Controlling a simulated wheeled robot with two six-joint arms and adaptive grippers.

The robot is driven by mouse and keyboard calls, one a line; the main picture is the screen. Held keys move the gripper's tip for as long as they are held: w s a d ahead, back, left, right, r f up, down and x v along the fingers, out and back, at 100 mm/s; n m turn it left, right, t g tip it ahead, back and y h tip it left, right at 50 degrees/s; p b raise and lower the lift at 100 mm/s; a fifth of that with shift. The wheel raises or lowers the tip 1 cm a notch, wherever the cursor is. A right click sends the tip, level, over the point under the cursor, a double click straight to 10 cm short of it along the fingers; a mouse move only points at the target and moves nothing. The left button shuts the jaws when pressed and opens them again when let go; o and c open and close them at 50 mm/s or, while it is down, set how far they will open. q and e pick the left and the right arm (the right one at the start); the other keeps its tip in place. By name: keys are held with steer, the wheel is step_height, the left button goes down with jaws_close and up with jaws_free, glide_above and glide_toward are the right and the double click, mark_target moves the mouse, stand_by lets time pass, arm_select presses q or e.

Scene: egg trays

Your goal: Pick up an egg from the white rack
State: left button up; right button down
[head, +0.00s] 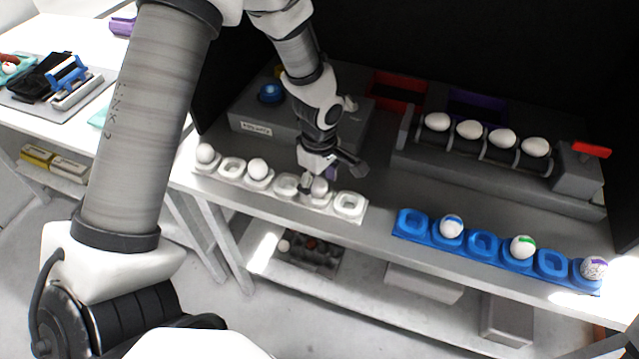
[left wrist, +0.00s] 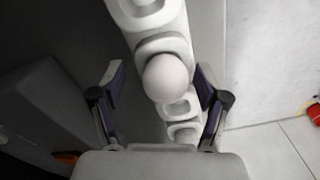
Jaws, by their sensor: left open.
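The white rack (head: 349,208) runs along the front left of the bench in the head view. It holds white eggs in some cups: one at the left end (head: 206,153), one further right (head: 258,168), and one (head: 319,188) under my left gripper (head: 322,181). The other cups look empty. In the left wrist view my left gripper (left wrist: 160,76) is open, with one finger on each side of a white egg (left wrist: 166,78) sitting in the rack (left wrist: 177,45). I cannot tell whether the fingers touch it. My right gripper is not in view.
A blue rack (head: 411,223) with several marked eggs stands to the right on the bench. Behind it, a grey roller stand (head: 480,165) holds white eggs. A grey box with a blue dome (head: 271,93) stands behind the white rack. The bench's front edge is close to both racks.

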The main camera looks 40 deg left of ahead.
arm_select(q)
steer(key=shift+s+r, duration=0.3)
steer(key=shift+s, duration=0.05)
steer(key=shift+c, duration=1.4)
steer(key=shift+s, duration=0.15)
steer(key=c, duration=0.3)
steer(key=shift+c, duration=0.9)
steer(key=shift+w, duration=0.25)
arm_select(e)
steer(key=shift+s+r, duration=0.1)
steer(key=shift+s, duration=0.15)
